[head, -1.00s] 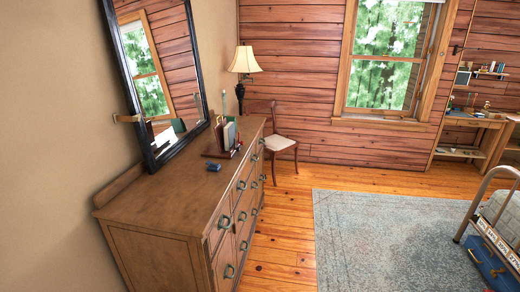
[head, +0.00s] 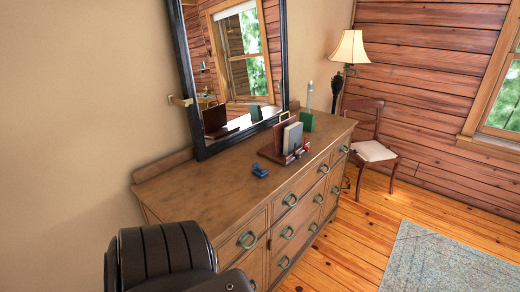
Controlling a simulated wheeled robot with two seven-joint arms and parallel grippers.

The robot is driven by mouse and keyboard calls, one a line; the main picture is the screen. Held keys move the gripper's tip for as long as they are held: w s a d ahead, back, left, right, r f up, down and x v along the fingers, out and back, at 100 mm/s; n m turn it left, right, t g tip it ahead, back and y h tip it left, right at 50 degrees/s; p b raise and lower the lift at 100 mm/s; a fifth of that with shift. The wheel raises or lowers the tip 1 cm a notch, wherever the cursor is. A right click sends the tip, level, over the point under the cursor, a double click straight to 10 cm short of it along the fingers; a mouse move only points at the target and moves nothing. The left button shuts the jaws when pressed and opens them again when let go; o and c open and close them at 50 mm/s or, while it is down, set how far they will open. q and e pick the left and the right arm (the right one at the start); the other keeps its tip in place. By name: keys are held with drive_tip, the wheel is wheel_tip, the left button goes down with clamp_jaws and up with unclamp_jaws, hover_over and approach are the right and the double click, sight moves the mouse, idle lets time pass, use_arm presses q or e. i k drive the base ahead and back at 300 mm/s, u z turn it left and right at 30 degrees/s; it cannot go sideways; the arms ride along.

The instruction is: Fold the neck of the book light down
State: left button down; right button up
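A small blue object (head: 260,171) lies on the bare front part of the dresser top (head: 215,190). It may be the book light, but it is too small to make out a neck. A green object with a thin pale upright part (head: 308,118) stands farther back on the dresser, beside the mirror; I cannot tell what it is. Neither of my grippers is in view. A black rounded part of my own arm shows at the bottom left, with no fingers visible.
A wooden holder with upright books (head: 290,140) stands mid-dresser. A black-framed mirror (head: 186,85) leans at the wall. A lamp (head: 349,48) and a chair (head: 375,151) are beyond the dresser's far end.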

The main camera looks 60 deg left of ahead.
sight(255, 165)
drive_tip(key=u, duration=0.6)
drive_tip(key=i, duration=1)
drive_tip(key=u, duration=0.65)
